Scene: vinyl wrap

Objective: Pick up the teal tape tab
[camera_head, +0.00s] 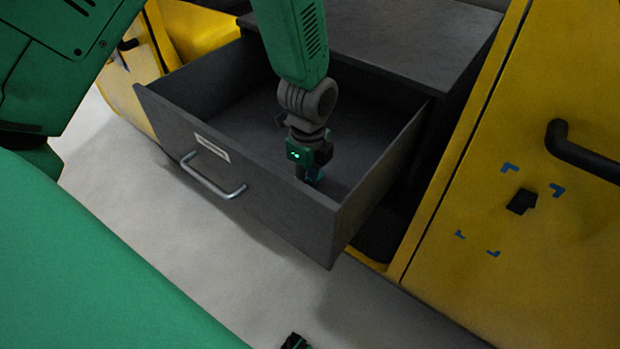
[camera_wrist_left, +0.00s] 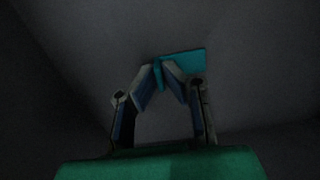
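The teal tape tab (camera_wrist_left: 185,60) lies on the dark drawer floor in the left wrist view. Part of it runs down between the two fingertips of my left gripper (camera_wrist_left: 159,72), which have closed in on it from both sides. In the head view my left arm reaches down into the open grey drawer (camera_head: 237,198), with the left gripper (camera_head: 312,174) low inside near the front wall. The tab cannot be made out in the head view. A small dark and green part at the bottom edge may belong to my right gripper; its fingers are not shown.
The drawer's front panel has a metal handle (camera_head: 213,178) and a label. A yellow cabinet panel (camera_head: 540,220) with a black handle (camera_head: 580,155) and blue corner marks stands to the right. Pale floor (camera_head: 190,255) is clear in front.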

